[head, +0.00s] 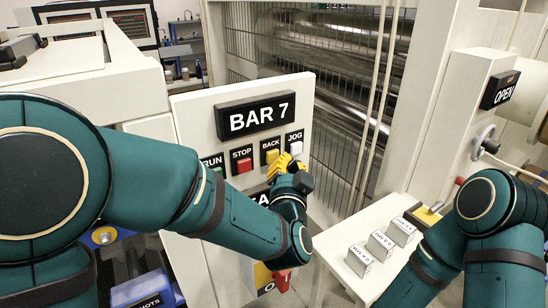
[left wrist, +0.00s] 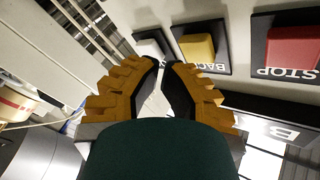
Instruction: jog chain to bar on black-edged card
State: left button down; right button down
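The white panel (head: 190,105) carries a black sign reading BAR 7 (head: 256,117). Below it is a row of buttons: RUN, a red STOP button (head: 243,165), a yellow BACK button (head: 271,156) and a white JOG button (head: 296,147). My left gripper (head: 291,160) is in front of the panel, just below BACK and JOG. In the left wrist view its yellow fingers (left wrist: 163,65) converge with tips close together, holding nothing, beside the white JOG button (left wrist: 152,45); contact is unclear. Several white cards (head: 380,245) stand on the shelf, their print too small to read. I cannot pick out a black-edged one.
The shelf (head: 338,254) stands right of the panel. Wire mesh (head: 250,42) and large metal rollers (head: 330,45) lie behind it.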

pick_arm(q)
jog(key=shift+w, duration=0.1)
dwell(0.3)
jog(key=shift+w+a, duration=0.25)
jog(key=shift+w+a, duration=0.25)
jog(key=shift+w, duration=0.1)
dwell(0.8)
jog(key=shift+s+d, duration=0.1)
dwell(0.3)
jog(key=shift+s+d+b, duration=0.3)
jog(key=shift+s+d, duration=0.1)
jog(key=shift+s, duration=0.2)
jog(key=s+d, duration=0.1)
jog(key=s, duration=0.1)
jog(key=s+d, duration=0.2)
dwell(0.5)
dwell(0.5)
